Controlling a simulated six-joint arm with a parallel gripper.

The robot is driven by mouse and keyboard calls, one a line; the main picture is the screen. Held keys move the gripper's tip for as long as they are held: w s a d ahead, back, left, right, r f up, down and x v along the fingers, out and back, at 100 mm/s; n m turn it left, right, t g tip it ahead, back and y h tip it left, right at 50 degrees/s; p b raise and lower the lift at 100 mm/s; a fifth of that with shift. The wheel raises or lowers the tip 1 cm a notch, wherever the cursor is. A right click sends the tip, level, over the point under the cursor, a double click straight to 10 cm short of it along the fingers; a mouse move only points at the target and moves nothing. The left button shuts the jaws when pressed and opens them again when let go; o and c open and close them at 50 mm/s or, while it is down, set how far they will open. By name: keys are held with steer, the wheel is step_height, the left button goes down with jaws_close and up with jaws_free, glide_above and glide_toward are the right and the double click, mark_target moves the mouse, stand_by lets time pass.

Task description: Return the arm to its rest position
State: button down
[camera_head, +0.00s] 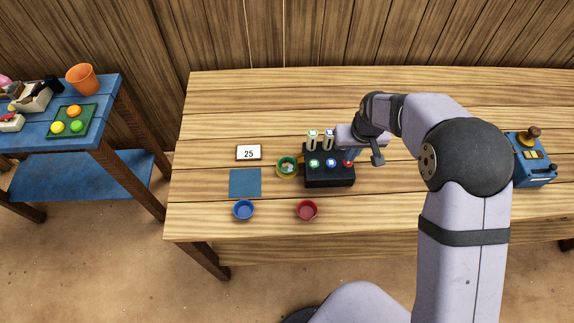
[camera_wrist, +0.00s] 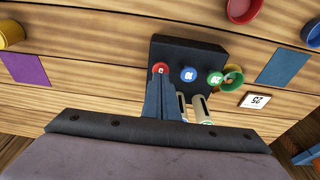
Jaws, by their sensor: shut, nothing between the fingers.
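My gripper (camera_head: 352,153) is above the right end of a black block (camera_head: 330,180) on the wooden table. In the wrist view its two fingers (camera_wrist: 161,88) are together with nothing between them. The fingertips overlap a red-topped disc (camera_wrist: 160,68) on the block; I cannot tell whether they touch it. A blue disc (camera_wrist: 190,74) and a green disc (camera_wrist: 215,78) are in the same row. Pale cylinders (camera_head: 313,140) stand at the block's back edge, close to the fingers. My arm reaches in from the right and covers part of the table.
A green-and-yellow bowl (camera_head: 287,167) stands beside the block. A "25" display (camera_head: 248,153), a blue mat (camera_head: 245,183), a blue bowl (camera_head: 243,210) and a red bowl (camera_head: 306,210) lie nearby. A blue device (camera_head: 530,165) stands at the right. A purple mat (camera_wrist: 26,69) shows in the wrist view.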

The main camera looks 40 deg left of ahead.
stand_by(0.3)
steer(key=s+d+r+m+h, duration=0.15)
steer(key=d+r, duration=0.25)
steer(key=d, duration=0.7)
steer(key=d+r+m, duration=0.3)
steer(key=d, duration=0.7)
steer(key=s+d+r+m+g, duration=0.1)
steer(key=s+d+m, duration=0.3)
steer(key=s+d, duration=1)
steer(key=shift+s+d+r+g, duration=0.15)
steer(key=shift+d+r+g, duration=0.15)
steer(key=shift+d+r, duration=0.2)
